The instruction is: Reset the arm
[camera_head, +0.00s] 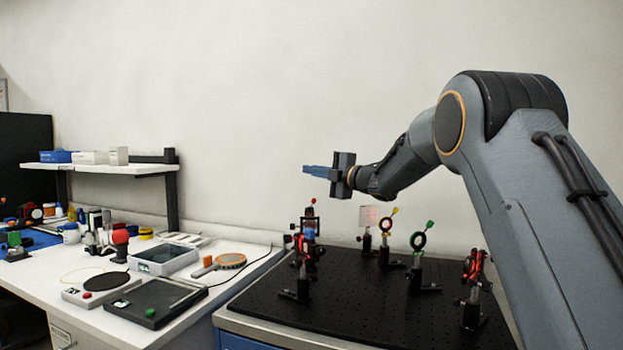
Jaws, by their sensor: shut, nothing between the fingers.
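My arm reaches in from the right, over the black optical breadboard (345,321). My gripper (306,170) points left, in the air above the breadboard, with the plain wall behind it. Its blue fingers are together with nothing between them. It appears clear of the optics below. The topmost optic in that area, a red and black mount (307,240), stands beneath the fingers.
Several posts stand on the breadboard, including a green ring mount (418,240) and a red mount (474,275) near my arm. To the left, a white bench (212,279) carries a grey tray (165,260), a black device (155,301) and a raised shelf (100,168).

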